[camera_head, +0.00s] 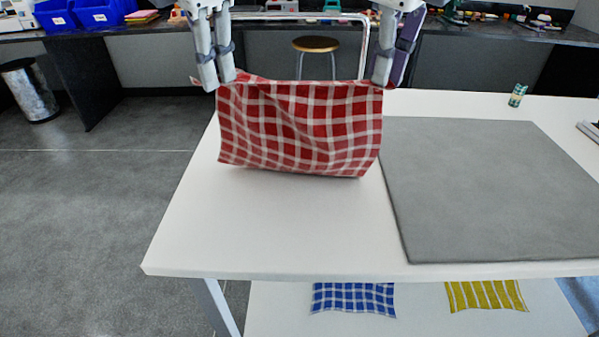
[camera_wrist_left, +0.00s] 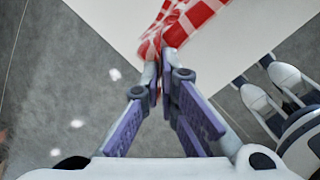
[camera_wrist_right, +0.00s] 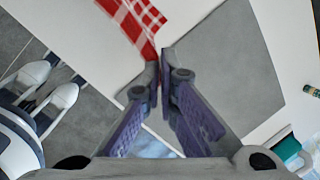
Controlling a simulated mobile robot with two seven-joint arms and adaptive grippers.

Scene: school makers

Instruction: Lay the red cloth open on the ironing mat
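The red and white checked cloth (camera_head: 300,127) hangs spread between my two grippers above the left part of the white table. My left gripper (camera_head: 215,85) is shut on its upper left corner; the left wrist view shows the cloth (camera_wrist_left: 182,22) running out from the fingertips (camera_wrist_left: 158,75). My right gripper (camera_head: 385,82) is shut at its upper right corner, and the cloth (camera_wrist_right: 132,18) meets those fingertips (camera_wrist_right: 157,65) in the right wrist view. The grey ironing mat (camera_head: 490,190) lies flat and bare to the right of the cloth.
The white table (camera_head: 270,235) is clear at the front left. A small can (camera_head: 517,95) stands behind the mat, with a grey object (camera_head: 590,130) at the right edge. A blue cloth (camera_head: 353,298) and a yellow cloth (camera_head: 486,295) lie on the lower shelf. A stool (camera_head: 316,45) stands behind.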

